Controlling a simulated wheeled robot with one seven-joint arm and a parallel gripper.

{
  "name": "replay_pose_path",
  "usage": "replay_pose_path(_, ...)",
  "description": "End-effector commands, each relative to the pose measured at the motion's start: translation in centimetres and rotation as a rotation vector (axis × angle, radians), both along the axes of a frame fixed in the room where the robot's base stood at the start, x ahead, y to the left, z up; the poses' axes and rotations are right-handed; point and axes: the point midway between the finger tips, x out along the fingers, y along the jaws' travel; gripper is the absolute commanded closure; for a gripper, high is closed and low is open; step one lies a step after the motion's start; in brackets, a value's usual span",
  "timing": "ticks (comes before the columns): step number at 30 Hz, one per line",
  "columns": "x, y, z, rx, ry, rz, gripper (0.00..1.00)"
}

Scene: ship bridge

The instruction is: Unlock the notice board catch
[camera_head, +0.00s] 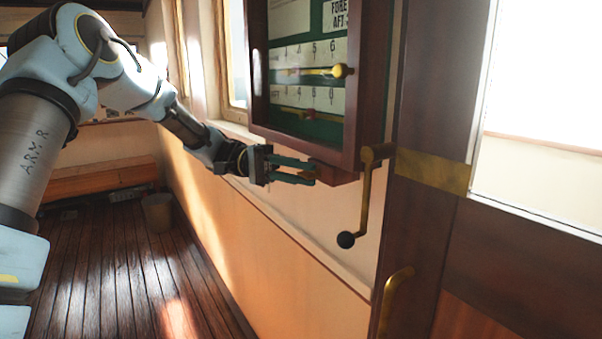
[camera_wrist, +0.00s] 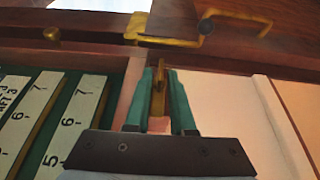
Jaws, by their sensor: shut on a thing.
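The notice board (camera_head: 353,85) is a dark wood-framed case on the wall, with a green back and white numbered strips. In the wrist view its frame (camera_wrist: 131,82) and strips show on the left. My gripper (camera_head: 310,172) is at the lower edge of the case, its green fingers pointing right. In the wrist view the gripper (camera_wrist: 158,92) has its fingers on either side of a small brass piece (camera_wrist: 158,100), which looks like the catch, and is shut on it. The fingers partly hide this piece, so I cannot tell its setting.
A brass lever (camera_head: 366,195) with a black knob hangs just right of the case, beside a dark wooden door (camera_head: 423,230). A brass handle (camera_head: 393,295) is lower on the door. A bin (camera_head: 157,212) stands on the open plank floor (camera_head: 120,270).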

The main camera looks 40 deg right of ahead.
Motion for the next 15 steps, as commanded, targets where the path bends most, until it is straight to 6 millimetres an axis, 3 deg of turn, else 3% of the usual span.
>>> replay_pose_path(5,0.0,-0.01,0.01,0.0,-0.001,0.001,0.63)
replay_pose_path(15,0.58,0.14,-0.16,0.0,-0.002,0.002,0.63)
